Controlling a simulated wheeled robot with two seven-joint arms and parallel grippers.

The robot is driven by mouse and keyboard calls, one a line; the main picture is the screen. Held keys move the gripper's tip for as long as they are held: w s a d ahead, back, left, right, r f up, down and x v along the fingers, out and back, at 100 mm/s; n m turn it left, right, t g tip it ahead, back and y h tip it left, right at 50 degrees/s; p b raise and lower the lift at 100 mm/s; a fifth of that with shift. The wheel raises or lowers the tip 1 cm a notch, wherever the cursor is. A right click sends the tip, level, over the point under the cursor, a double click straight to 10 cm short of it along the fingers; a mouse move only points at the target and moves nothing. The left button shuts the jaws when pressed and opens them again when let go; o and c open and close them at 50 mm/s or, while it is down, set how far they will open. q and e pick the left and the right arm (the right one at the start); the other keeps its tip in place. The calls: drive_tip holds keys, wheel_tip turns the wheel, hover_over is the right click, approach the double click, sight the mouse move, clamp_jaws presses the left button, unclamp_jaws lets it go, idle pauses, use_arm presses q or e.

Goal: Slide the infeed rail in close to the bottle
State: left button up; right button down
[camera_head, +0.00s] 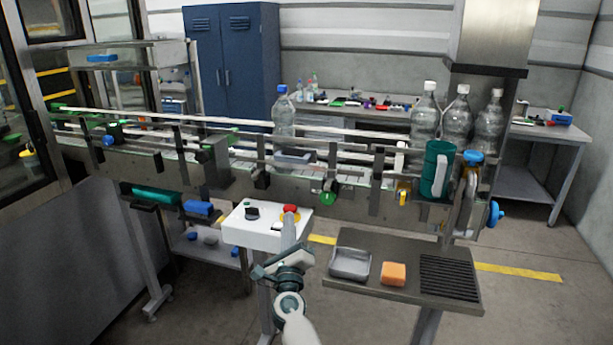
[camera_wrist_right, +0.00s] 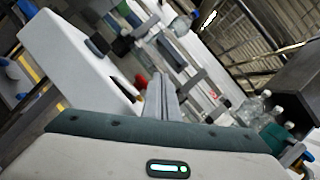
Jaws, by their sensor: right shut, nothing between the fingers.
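A clear bottle with a blue cap (camera_head: 284,118) stands upright on the conveyor, left of its middle. Long guide rails (camera_head: 345,147) run along the conveyor in front of and behind the bottle; I cannot tell which section is the infeed rail. A green knob (camera_head: 328,193) sits on the conveyor's front side. My right gripper (camera_head: 289,220) is shut and empty, at the front edge of the white control box (camera_head: 262,236). Its closed fingers also show in the right wrist view (camera_wrist_right: 161,90). My left gripper is out of view.
The box carries a red button (camera_head: 290,209) and a black knob (camera_head: 252,213). A dark side table (camera_head: 400,299) holds a grey tray (camera_head: 350,263) and an orange block (camera_head: 393,274). Several clear bottles (camera_head: 457,120) and a green cylinder (camera_head: 436,168) stand at the right end.

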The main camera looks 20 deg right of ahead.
drive_tip(key=w+d+r+m+g+h, duration=0.1)
drive_tip(key=m, duration=0.2)
drive_tip(key=w+d+r+m+g+h, duration=0.1)
drive_tip(key=w+r+m+g+h, duration=0.1)
drive_tip(key=m, duration=0.1)
drive_tip(key=w+d+r+m+g+h, duration=0.1)
drive_tip(key=m, duration=0.3)
drive_tip(key=shift+w+r, duration=0.2)
drive_tip(key=shift+w, duration=0.1)
drive_tip(key=shift+w+m+g+h, duration=0.35)
drive_tip(key=shift+m+g, duration=0.55)
drive_tip(key=shift+m, duration=0.4)
drive_tip(key=shift+d, duration=0.1)
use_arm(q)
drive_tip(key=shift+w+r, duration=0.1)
use_arm(e)
drive_tip(key=shift+w, duration=0.1)
